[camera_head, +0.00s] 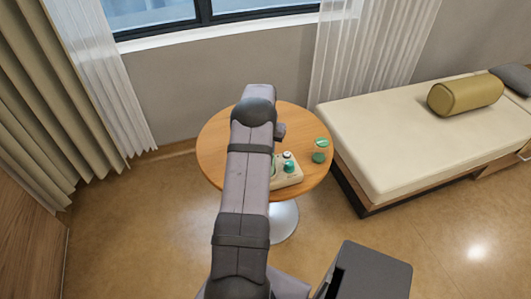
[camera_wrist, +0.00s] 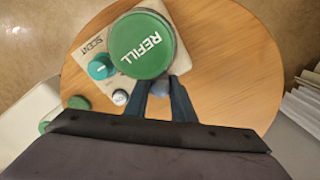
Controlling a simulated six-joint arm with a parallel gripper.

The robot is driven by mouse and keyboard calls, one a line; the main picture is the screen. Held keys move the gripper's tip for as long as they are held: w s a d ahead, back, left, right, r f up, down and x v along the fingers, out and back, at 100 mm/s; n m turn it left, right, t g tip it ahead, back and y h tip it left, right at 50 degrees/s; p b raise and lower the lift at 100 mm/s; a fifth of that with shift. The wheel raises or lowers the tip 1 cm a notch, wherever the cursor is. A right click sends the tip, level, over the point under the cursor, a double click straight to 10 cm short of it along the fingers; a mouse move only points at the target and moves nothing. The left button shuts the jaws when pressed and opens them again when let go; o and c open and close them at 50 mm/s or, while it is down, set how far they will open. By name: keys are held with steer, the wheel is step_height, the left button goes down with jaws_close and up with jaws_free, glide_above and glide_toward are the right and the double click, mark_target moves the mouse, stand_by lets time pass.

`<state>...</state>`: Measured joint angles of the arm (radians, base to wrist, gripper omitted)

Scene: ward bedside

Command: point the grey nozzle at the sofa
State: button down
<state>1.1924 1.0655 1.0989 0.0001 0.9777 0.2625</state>
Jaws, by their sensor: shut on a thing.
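A beige scent machine (camera_wrist: 185,20) sits on the round wooden table; its panel also shows in the head view (camera_head: 291,180). A green lid marked REFILL (camera_wrist: 142,45) covers much of it in the wrist view. My gripper (camera_wrist: 161,88) is shut on the small grey nozzle (camera_wrist: 160,88) beside the lid. Only a bit of the nozzle shows between the fingers, so I cannot tell which way it points. The cream sofa (camera_head: 420,140) stands right of the table in the head view. My arm hides the gripper and nozzle there.
The machine has a teal knob (camera_wrist: 101,66) and a white knob (camera_wrist: 120,97). Two green round pieces (camera_head: 322,143) (camera_head: 319,157) lie near the table's right edge. An olive bolster (camera_head: 465,95) lies on the sofa. The table (camera_wrist: 240,70) is bare right of the machine in the wrist view.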

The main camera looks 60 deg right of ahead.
steer(key=shift+m, duration=0.6)
steer(key=c, duration=1.5)
jaws_free()
steer(key=shift+r+b, duration=0.45)
steer(key=shift+r, duration=3.25)
